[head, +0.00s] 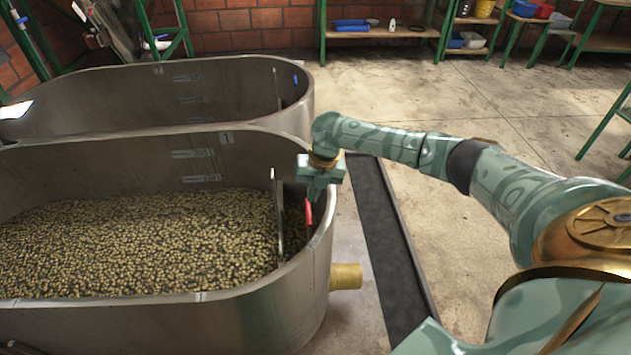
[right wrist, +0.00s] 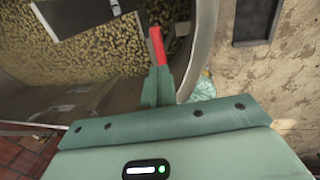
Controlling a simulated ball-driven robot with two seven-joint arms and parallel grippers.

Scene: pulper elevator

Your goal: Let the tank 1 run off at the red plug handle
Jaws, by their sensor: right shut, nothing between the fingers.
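Tank 1 (head: 226,155), a steel tub with a "1" mark on its inner wall, stands nearest on the left. It holds many pale beans. The red plug handle (head: 308,214) stands upright inside its right end, near the rim, beside a grey upright plate (head: 278,215). My right gripper (head: 310,198) is over the rim, pointing down, directly above the handle. In the right wrist view, the red handle (right wrist: 157,46) shows right at the tips of the shut, empty fingers (right wrist: 157,74). Whether they touch it I cannot tell. My left gripper is not in view.
A yellow outlet pipe (head: 346,276) sticks out of tank 1's right end, before a dark floor channel (head: 385,225). A second tank (head: 110,100) with a blue handle (head: 295,80) stands behind. The floor to the right is clear; shelves line the back.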

